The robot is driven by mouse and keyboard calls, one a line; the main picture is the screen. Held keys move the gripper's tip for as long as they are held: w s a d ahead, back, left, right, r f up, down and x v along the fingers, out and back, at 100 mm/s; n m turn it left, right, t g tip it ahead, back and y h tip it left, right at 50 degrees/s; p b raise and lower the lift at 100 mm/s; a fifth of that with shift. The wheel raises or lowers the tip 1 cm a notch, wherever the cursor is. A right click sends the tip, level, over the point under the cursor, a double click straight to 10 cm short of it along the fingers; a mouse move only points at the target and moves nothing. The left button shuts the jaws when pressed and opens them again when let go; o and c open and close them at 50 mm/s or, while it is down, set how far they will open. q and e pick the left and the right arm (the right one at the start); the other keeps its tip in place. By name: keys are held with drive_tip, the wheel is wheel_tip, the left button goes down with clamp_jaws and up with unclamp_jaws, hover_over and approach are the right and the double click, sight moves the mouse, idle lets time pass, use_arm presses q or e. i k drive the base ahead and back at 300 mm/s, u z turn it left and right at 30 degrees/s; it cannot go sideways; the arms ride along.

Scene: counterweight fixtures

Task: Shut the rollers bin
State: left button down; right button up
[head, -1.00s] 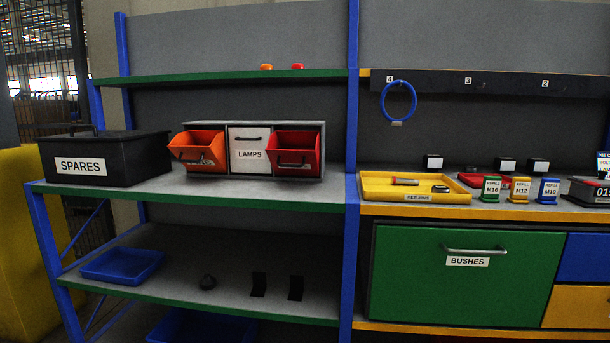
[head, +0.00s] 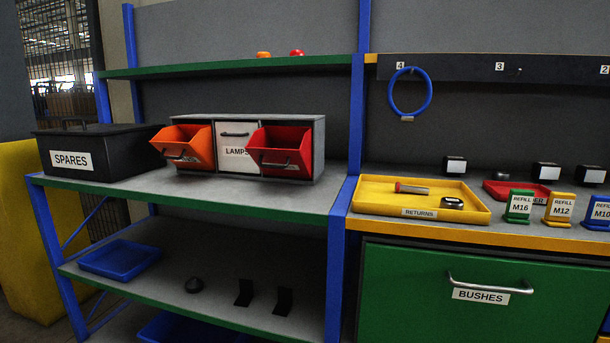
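A grey cabinet (head: 319,140) with three tilting bins stands on the upper shelf board of the blue-framed rack. Its left bin is orange (head: 190,140) and is tipped open. Its middle bin is white (head: 237,157), labelled LAMPS, and is shut. Its right bin is red (head: 290,145) and is tipped open. The labels on the orange and red bins are too hidden or angled to read, so I cannot tell which is the rollers bin. Neither of my grippers is in view.
A black SPARES box (head: 105,150) stands left of the cabinet. A yellow RETURNS tray (head: 370,201) lies to the right, past a blue upright (head: 338,240). The green shelf edge (head: 240,207) runs in front of the cabinet. Bare board lies before the bins.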

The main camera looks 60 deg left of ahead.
sight(277, 151)
drive_tip(key=u, duration=0.3)
drive_tip(key=i, duration=0.6)
drive_tip(key=u, duration=0.6)
